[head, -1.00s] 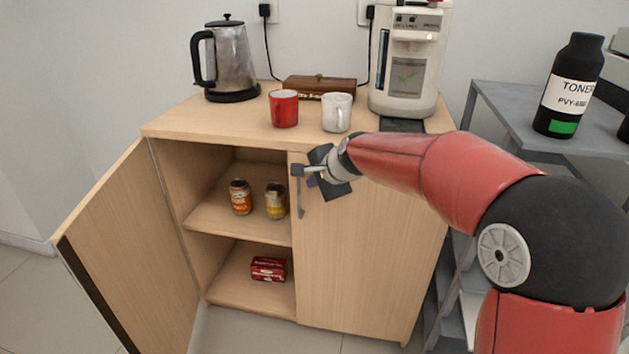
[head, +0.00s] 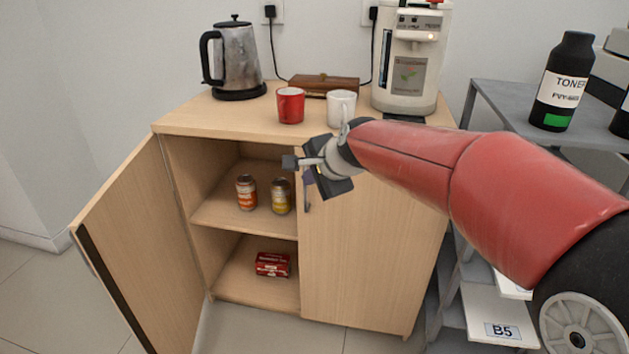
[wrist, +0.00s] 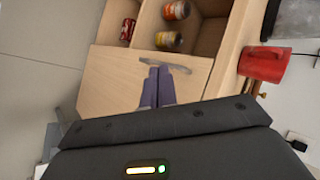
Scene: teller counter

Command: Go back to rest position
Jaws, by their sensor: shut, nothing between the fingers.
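My gripper (head: 290,162) is in front of the wooden cabinet, near the top of its closed right door (head: 365,250). It is shut and empty. In the wrist view my gripper's two fingers (wrist: 157,86) lie side by side, pointing toward the door handle (wrist: 165,64). In the head view the handle (head: 307,197) is partly hidden by my gripper. I cannot tell how far the fingertips are from the door. The cabinet's left door (head: 140,245) stands wide open.
A red mug (head: 291,105), white mug (head: 341,108), kettle (head: 235,60) and coffee machine (head: 408,60) stand on top. A grey shelf unit (head: 500,105) with toner is at right.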

